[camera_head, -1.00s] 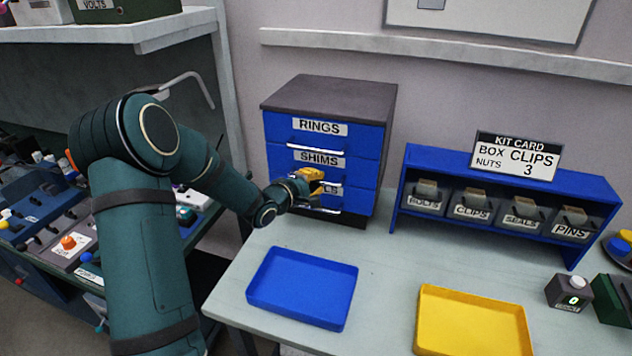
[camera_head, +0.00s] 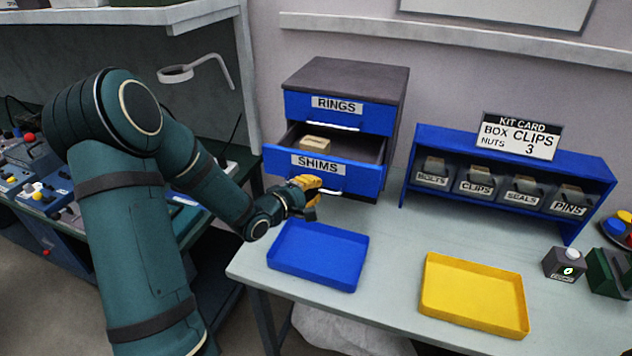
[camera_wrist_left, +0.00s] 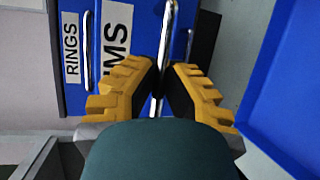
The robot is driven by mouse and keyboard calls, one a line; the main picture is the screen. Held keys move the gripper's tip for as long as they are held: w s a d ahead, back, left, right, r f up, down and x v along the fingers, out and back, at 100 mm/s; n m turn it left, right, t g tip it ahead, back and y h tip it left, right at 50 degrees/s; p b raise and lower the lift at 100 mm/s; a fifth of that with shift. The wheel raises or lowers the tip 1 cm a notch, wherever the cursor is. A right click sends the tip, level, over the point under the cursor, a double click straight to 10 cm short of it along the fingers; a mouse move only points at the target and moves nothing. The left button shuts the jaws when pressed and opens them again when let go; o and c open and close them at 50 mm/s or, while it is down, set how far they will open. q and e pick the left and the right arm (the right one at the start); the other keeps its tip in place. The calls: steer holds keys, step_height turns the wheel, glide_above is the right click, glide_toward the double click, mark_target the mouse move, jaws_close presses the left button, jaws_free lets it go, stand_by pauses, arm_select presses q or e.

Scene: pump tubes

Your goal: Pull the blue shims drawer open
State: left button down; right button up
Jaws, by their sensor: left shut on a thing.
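The blue shims drawer (camera_head: 322,174) stands partly open out of the cabinet (camera_head: 345,75) in the head view. A light-coloured block (camera_head: 316,144) lies inside it. My left gripper (camera_head: 312,190) is at the front of the drawer, below its label, shut on the drawer's handle. In the left wrist view, the yellow fingers of my left gripper (camera_wrist_left: 160,92) close on the metal handle bar (camera_wrist_left: 166,45). The SHIMS label (camera_wrist_left: 115,40) is partly hidden there. My right gripper is not in view.
The closed rings drawer (camera_head: 338,111) is above. A blue tray (camera_head: 318,282) lies in front of the cabinet, and a yellow tray (camera_head: 470,325) to its right. A blue rack (camera_head: 400,190) of labelled bins stands at right. The worktop (camera_head: 385,270) between the trays is clear.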

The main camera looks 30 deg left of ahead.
arm_select(q)
steer(key=shift+s+d, duration=0.2)
steer(key=shift+s, duration=0.35)
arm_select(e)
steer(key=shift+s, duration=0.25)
arm_select(q)
steer(key=c, duration=1)
jaws_free()
steer(key=shift+w, duration=0.1)
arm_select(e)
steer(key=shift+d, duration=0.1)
arm_select(q)
steer(key=v, duration=1.2)
